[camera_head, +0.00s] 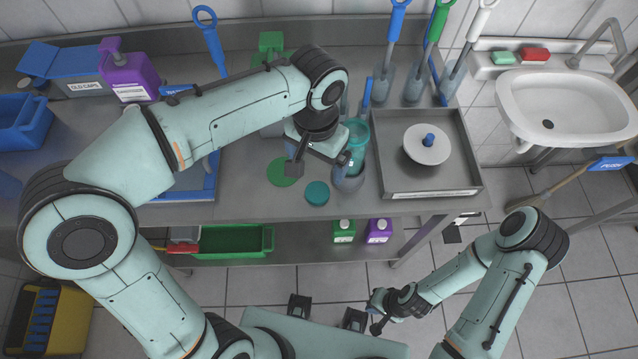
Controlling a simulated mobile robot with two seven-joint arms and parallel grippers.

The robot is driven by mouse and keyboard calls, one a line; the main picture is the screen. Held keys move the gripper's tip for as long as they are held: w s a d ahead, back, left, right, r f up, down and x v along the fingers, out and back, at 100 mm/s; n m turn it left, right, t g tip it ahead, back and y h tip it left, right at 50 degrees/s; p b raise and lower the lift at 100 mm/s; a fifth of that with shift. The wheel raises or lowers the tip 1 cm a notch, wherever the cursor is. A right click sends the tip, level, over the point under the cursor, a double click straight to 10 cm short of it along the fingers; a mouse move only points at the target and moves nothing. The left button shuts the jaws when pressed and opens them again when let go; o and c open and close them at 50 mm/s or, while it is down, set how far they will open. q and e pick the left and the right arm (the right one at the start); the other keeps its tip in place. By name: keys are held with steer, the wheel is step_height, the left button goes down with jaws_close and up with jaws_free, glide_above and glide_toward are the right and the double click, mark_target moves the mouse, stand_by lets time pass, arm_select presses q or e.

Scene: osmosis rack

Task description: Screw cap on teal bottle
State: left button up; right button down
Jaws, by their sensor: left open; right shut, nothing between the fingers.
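A teal, bottle-like object (357,132) stands near the middle of the counter, partly behind my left gripper. A grey rounded vessel (348,180) is just in front of it; I cannot tell whether the two are joined. A flat round teal piece (317,193), possibly the cap, lies near the counter's front edge. My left gripper (318,166) is open and empty, its fingers spread behind and above the teal piece. My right gripper (376,312) is shut and empty, low in front of the counter, away from these objects.
A grey tray (462,157) with a white disc and blue knob is to the right. A green disc (283,172) lies left of the teal piece. Brushes (398,20) stand at the back. A purple jug (130,75) is at the left. A sink (570,105) is at far right.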

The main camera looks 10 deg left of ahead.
arm_select(q)
steer(key=shift+s, duration=0.1)
arm_select(e)
steer(key=shift+s, duration=0.1)
arm_select(q)
steer(key=b, duration=0.1)
glide_above(317, 192)
steer(key=f, duration=0.7)
steer(key=shift+s+f, duration=0.1)
steer(key=shift+s, duration=0.2)
steer(key=shift+f, duration=0.5)
arm_select(e)
steer(key=shift+s+f, duration=0.3)
steer(key=shift+f, duration=0.4)
arm_select(q)
steer(key=shift+w+f, duration=0.2)
steer(key=shift+f, duration=1.15)
steer(key=shift+w+f, duration=0.15)
steer(key=shift+f, duration=1.15)
arm_select(e)
steer(key=shift+s+f, duration=0.1)
arm_select(q)
steer(key=c, duration=1.1)
